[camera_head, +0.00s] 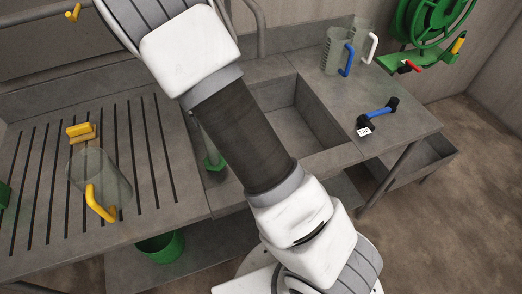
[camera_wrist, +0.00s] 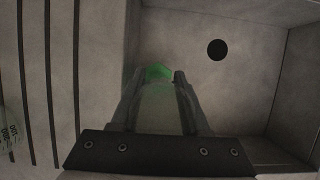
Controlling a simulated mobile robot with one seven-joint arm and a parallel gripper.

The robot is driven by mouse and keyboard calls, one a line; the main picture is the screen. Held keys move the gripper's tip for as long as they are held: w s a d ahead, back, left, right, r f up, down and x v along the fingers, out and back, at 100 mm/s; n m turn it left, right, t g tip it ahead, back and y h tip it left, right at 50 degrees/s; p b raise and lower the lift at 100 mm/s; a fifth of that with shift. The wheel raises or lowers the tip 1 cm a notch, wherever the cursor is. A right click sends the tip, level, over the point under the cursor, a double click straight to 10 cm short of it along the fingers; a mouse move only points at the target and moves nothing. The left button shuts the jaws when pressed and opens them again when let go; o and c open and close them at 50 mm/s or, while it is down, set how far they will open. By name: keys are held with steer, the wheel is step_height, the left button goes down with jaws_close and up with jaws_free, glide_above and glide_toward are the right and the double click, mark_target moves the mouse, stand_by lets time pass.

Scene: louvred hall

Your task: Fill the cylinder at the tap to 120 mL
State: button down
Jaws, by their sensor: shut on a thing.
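The clear cylinder with a green base (camera_wrist: 159,72) is between the two fingers of my gripper (camera_wrist: 160,88) in the wrist view. My gripper is shut on it. In the head view the cylinder's green foot (camera_head: 214,162) shows beside my arm, near the left edge of the grey sink (camera_head: 330,128); my arm hides most of the cylinder and my gripper. I cannot read a water level or scale on it. A grey bent pipe (camera_head: 261,28) rises behind the sink; I cannot tell whether it is the tap.
A clear jug with a yellow handle (camera_head: 100,178) and a yellow brush-like block (camera_head: 79,131) are on the slotted drainboard (camera_head: 40,215). Blue-handled (camera_head: 335,50) and white-handled (camera_head: 363,38) jugs and a blue-and-black tool (camera_head: 378,112) are right. A drain hole (camera_wrist: 217,49) shows in the sink.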

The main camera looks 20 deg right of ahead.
steer(key=d+f+b, duration=0.1)
steer(key=d+b, duration=0.1)
steer(key=d, duration=0.7)
steer(key=d+f+b, duration=0.2)
steer(key=d, duration=0.7)
steer(key=shift+f, duration=0.25)
steer(key=shift+f, duration=0.15)
steer(key=shift+c, duration=2)
jaws_free()
